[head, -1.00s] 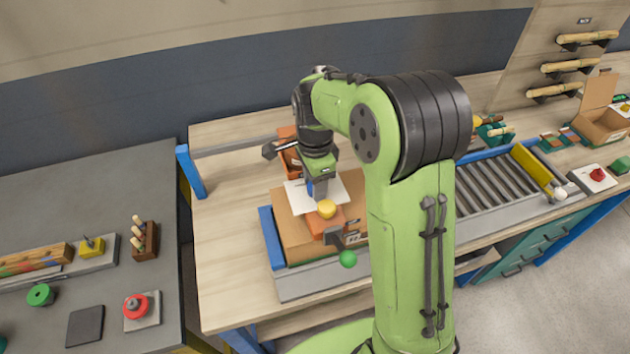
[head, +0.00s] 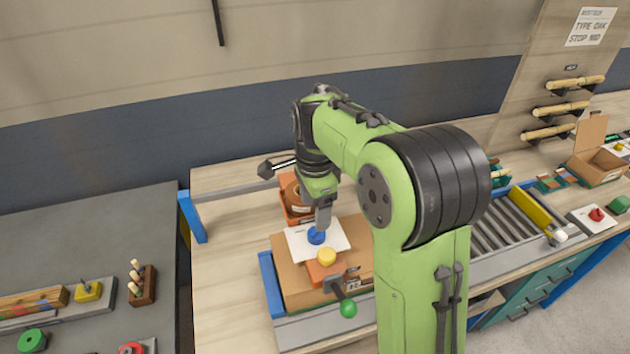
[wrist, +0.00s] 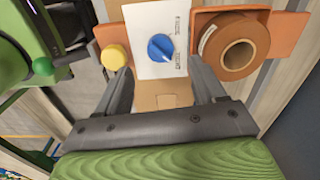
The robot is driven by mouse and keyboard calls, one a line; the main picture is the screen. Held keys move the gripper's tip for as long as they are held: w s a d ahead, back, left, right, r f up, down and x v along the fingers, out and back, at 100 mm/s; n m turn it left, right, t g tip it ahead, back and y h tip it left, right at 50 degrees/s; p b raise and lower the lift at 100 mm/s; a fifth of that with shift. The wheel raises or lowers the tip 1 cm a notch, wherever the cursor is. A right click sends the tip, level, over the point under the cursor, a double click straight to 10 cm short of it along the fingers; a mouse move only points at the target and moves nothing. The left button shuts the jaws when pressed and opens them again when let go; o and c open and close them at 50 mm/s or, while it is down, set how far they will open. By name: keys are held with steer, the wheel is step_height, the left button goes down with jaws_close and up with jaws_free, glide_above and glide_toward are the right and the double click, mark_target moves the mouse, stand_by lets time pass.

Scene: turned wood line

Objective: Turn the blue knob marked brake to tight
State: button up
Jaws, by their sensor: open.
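The blue knob (head: 317,237) sits on a white plate (head: 334,243) on top of a cardboard box. In the wrist view the knob (wrist: 160,48) shows a pale pointer line slanting toward the lower right. Small dark print runs along the plate's right side, too small to read surely. My gripper (head: 322,218) is open, pointing down at the knob. In the wrist view its two fingers (wrist: 161,68) stand apart, with the knob beyond and between their tips. I see nothing held. Whether a finger touches the knob, I cannot tell.
A yellow button (head: 327,256) on an orange block and a lever with a green ball (head: 348,308) stand close in front. An orange bin with a brown roll (wrist: 239,55) stands beside the plate. A roller conveyor (head: 505,222) lies right. The bench's left part is clear.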

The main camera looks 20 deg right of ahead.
step_height(320, 180, up, 8)
steer(key=p, duration=0.1)
steer(key=shift+r, duration=0.2)
steer(key=s+r+n+t, duration=0.35)
steer(key=s+n, duration=0.35)
steer(key=s, duration=0.3)
steer(key=s+f+n+t, duration=0.2)
steer(key=s+f+n, duration=0.2)
steer(key=s+n, duration=0.5)
steer(key=s, duration=0.3)
steer(key=shift+s+d+f+n, duration=0.2)
steer(key=shift+s+d+n, duration=0.05)
steer(key=shift+s+n, duration=0.15)
